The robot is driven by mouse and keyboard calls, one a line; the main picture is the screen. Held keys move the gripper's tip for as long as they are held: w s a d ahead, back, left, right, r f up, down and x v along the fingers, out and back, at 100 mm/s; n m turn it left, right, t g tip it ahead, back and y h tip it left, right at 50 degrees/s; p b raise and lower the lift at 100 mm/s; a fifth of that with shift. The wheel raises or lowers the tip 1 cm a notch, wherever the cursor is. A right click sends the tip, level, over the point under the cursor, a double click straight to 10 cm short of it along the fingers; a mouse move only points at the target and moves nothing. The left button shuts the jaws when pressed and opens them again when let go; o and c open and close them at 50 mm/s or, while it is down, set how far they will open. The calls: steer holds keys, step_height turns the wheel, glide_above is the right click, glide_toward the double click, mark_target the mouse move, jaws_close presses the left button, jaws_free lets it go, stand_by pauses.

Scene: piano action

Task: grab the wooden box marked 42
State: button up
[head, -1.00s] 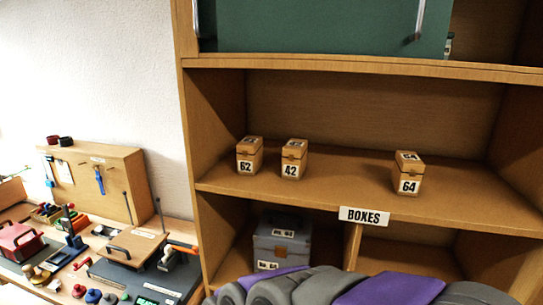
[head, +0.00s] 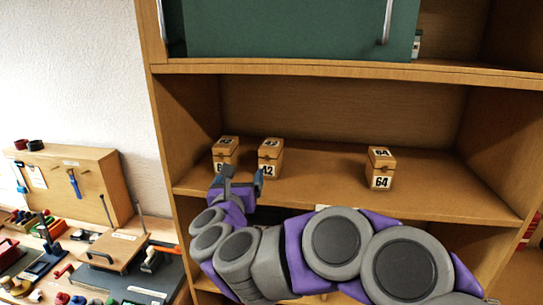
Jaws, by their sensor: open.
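The wooden box marked 42 (head: 270,157) stands upright on the middle shelf (head: 330,185), in the head view. The box marked 62 (head: 226,150) stands just left of it, its front partly hidden by my gripper. The box marked 64 (head: 381,168) stands apart to the right. My gripper (head: 243,176) is open and empty in front of the shelf edge, its fingers pointing up. It sits lower than the boxes in the picture, between those marked 62 and 42. I cannot tell whether it touches either box.
My arm covers much of the shelf's front edge and the lower compartments. A green panel (head: 290,28) with handles closes part of the upper shelf. A workbench with tools and a wooden pegboard (head: 95,185) stands at the left. The shelf between boxes 42 and 64 is clear.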

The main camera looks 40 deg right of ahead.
mark_target(266, 158)
steer(key=w+d+m, duration=0.1)
steer(key=d, duration=0.3)
steer(key=w+d+m+g+h, duration=0.1)
steer(key=w+d, duration=0.1)
steer(key=d, duration=0.2)
steer(key=w+d+m+g, duration=0.1)
steer(key=w+d, duration=0.1)
steer(key=d, duration=0.2)
steer(key=shift+w+d+f+h, duration=0.15)
steer(key=shift+w+f+h, duration=0.15)
steer(key=shift+h, duration=0.1)
steer(key=shift+p+x, duration=0.5)
steer(key=shift+x, duration=2.15)
steer(key=shift+s+d+r, duration=0.1)
steer(key=shift+r, duration=0.05)
steer(key=c, duration=1.2)
